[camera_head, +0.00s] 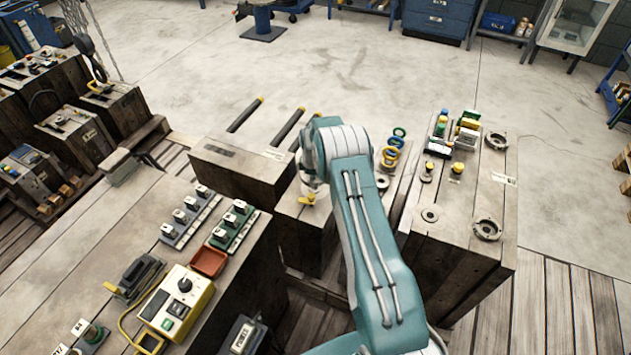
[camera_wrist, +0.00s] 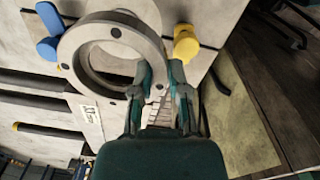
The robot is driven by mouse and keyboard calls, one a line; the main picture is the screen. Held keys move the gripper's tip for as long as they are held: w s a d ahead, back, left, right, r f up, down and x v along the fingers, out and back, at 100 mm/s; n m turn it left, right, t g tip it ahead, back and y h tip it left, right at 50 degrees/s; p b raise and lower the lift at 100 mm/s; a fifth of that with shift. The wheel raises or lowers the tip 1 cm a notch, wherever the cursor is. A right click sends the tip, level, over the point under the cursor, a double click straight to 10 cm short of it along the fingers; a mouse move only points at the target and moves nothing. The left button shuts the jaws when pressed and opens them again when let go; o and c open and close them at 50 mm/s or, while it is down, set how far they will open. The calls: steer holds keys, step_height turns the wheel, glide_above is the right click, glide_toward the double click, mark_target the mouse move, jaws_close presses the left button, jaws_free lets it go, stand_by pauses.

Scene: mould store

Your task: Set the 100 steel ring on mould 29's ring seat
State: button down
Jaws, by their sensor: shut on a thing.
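A thick grey steel ring (camera_wrist: 80,50) with small dark holes fills the upper left of the wrist view. My gripper (camera_wrist: 159,80) is shut on the ring's near right wall, one finger inside the opening and one outside. The ring is over a pale block top (camera_wrist: 215,15); I cannot tell whether it touches it. In the head view my arm hides my gripper and the ring. No 29 or 100 marking is readable.
In the head view a wooden block (camera_head: 455,245) at right carries grey rings (camera_head: 487,229), yellow knobs and small boxes. Blue and yellow rings (camera_head: 391,155) lie beside my arm. A bench (camera_head: 60,275) at left holds a yellow control box (camera_head: 178,303). Black bars with yellow ends (camera_head: 290,128) project behind.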

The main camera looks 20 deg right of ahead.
mark_target(316, 193)
steer(key=shift+w+d+f+n, duration=0.2)
steer(key=shift+d+f+n, duration=0.15)
steer(key=shift+f, duration=0.1)
steer(key=shift+w+d+f+n, duration=0.15)
steer(key=shift+d+f+n, duration=0.15)
steer(key=shift+f, duration=2.55)
steer(key=shift+f, duration=0.55)
stand_by(0.4)
steer(key=c, duration=0.5)
jaws_free()
steer(key=shift+c, duration=0.2)
steer(key=shift+s+f, duration=0.15)
step_height(316, 193, up, 12)
steer(key=shift+a+f, duration=0.1)
steer(key=shift+f, duration=0.1)
steer(key=shift+s, duration=0.15)
steer(key=shift+r, duration=0.25)
